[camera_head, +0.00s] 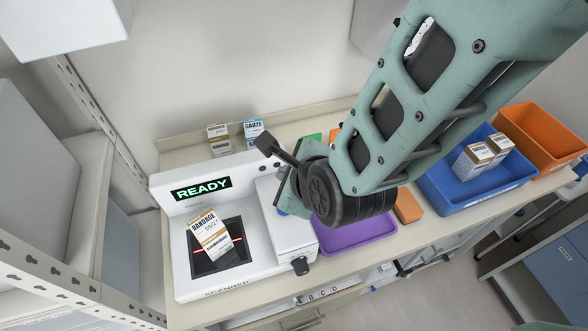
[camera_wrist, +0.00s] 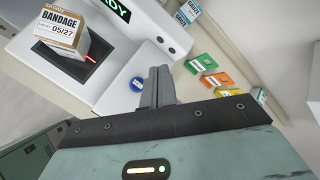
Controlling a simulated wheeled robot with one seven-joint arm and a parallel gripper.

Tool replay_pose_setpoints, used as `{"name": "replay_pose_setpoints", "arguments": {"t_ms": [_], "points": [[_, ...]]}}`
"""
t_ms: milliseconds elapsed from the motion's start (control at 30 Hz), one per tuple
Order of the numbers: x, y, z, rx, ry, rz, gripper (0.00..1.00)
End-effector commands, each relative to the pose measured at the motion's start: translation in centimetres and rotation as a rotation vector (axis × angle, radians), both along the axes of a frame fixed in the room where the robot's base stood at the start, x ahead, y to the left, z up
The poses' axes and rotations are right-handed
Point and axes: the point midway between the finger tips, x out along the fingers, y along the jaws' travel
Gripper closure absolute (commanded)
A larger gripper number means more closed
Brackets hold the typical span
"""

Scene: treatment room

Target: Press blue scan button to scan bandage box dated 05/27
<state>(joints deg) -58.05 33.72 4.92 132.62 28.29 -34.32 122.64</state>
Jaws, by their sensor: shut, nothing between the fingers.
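The white scanner (camera_head: 185,281) stands on the counter, and its display (camera_head: 201,188) reads READY in green. The bandage box (camera_head: 208,236), marked 05/27, stands on the scanner's dark window with a red scan line at its base. It also shows in the wrist view (camera_wrist: 60,34). The blue scan button (camera_wrist: 137,84) is on the scanner's right part; in the head view it is mostly hidden by my arm. My gripper (camera_wrist: 159,72) is shut and empty, its fingertips just right of the button in the wrist view. I cannot tell whether they touch the scanner.
Two boxes (camera_head: 218,139) (camera_head: 253,131) stand behind the scanner. A purple tray (camera_head: 352,246) lies to its right. A blue bin (camera_head: 455,205) with boxes and an orange bin (camera_head: 540,140) stand further right. Colored cards (camera_wrist: 201,65) lie on the counter.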

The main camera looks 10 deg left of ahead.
Motion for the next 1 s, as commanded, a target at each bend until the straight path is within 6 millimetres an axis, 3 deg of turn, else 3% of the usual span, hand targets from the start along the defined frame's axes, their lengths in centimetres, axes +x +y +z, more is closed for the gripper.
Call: {"name": "replay_pose_setpoints", "arguments": {"t_ms": [267, 733, 1000], "points": [[0.0, 0.0, -1.6, -0.003, 0.000, 0.001, 1.00], [0.0, 0.0, -8.0, -0.001, 0.000, 0.001, 1.00], [0.0, 0.0, -8.9, -0.001, 0.000, 0.001, 1.00]]}}
